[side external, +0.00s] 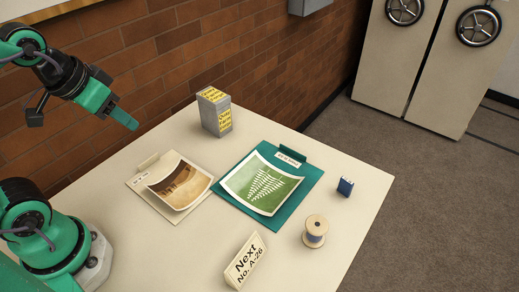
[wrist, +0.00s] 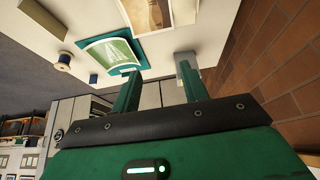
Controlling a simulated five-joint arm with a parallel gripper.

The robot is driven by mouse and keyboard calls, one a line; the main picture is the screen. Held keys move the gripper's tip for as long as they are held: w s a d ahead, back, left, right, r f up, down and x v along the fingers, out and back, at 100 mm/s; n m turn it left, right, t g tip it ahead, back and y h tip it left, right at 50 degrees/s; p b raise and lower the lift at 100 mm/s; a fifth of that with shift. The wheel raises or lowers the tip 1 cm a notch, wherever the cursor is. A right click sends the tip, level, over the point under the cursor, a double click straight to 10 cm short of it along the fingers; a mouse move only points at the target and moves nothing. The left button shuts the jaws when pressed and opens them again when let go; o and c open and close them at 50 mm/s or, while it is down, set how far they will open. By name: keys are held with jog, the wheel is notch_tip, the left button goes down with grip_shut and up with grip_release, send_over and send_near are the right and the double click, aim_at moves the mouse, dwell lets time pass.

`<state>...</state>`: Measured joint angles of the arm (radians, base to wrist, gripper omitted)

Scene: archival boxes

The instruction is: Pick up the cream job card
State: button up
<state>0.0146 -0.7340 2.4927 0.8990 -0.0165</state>
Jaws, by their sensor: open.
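The cream job card (side external: 245,262), printed "Next No. A-26", stands tilted at the front edge of the table in the side external view. In the wrist view a pale card shape (wrist: 50,18) near the top left appears to be the same card. My gripper (side external: 126,118) is raised at the upper left of the side view, well away from the card and above the table. In the wrist view my gripper (wrist: 158,82) shows two green fingers spread apart with nothing between them.
A cream folder (side external: 138,183) with a brown picture and a teal folder (side external: 311,179) with a green fern picture lie on the table (side external: 378,180). A wooden spool (side external: 315,232) stands right of the card, with a small blue box (side external: 345,187) beyond. A grey box (side external: 216,118) stands near the brick wall.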

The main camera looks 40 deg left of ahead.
jog(key=w+d+f+g+h, duration=0.1)
jog(key=w+d+f+g, duration=0.15)
jog(key=d, duration=0.35)
jog(key=g+y, duration=0.1)
jog(key=g, duration=0.2)
send_over(245, 256)
jog(key=shift+n, duration=0.4)
notch_tip(245, 256, down, 12)
jog(key=shift+f, duration=1.4)
jog(key=shift+f, duration=0.1)
jog(key=shift+f, duration=2.5)
grip_shut()
